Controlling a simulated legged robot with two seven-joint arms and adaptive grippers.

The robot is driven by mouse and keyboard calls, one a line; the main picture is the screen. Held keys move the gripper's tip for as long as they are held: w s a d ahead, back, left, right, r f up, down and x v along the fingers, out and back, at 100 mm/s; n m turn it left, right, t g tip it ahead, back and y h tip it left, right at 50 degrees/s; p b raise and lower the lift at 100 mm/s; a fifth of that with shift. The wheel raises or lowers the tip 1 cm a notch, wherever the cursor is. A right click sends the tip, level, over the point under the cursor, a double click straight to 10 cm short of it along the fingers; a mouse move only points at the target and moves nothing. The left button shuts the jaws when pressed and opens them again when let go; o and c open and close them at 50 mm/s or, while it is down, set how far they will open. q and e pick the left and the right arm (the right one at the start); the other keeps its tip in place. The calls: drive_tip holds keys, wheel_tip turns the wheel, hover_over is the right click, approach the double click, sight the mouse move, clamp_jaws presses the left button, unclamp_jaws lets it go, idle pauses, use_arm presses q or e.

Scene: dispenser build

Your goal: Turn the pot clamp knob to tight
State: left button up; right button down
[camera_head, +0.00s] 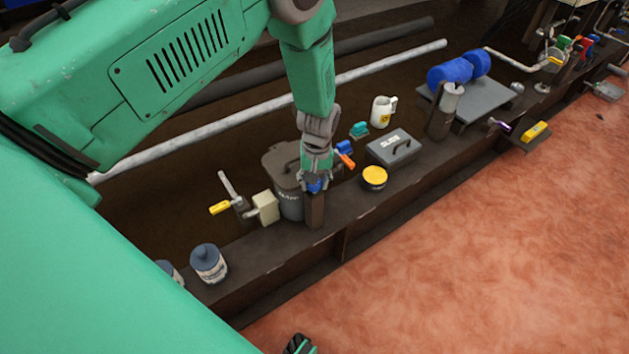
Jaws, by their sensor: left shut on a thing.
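The dark grey pot (289,202) stands on the brown ledge, with pale lettering on its side. Its lid (281,160) is partly behind my left arm. A blue knob (316,187) sits at the top of a short brown post (315,212) against the pot's right side. My left gripper (316,184) points down and is shut on the blue knob, which its fingers mostly cover. Any tightness mark on the knob is hidden or too small to read.
A yellow-handled lever (220,208) and a cream block (266,207) are left of the pot. A yellow-topped tin (374,178), a grey box (394,147) and an orange handle (346,160) are to the right. Jars (208,263) stand nearer.

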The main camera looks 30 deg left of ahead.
use_arm(q)
drive_tip(key=shift+w+d+r, duration=0.1)
drive_tip(key=shift+w+r, duration=0.05)
drive_tip(key=o, duration=1.1)
drive_tip(key=shift+d, duration=0.1)
drive_tip(key=r, duration=1.2)
drive_tip(key=shift+d, duration=0.25)
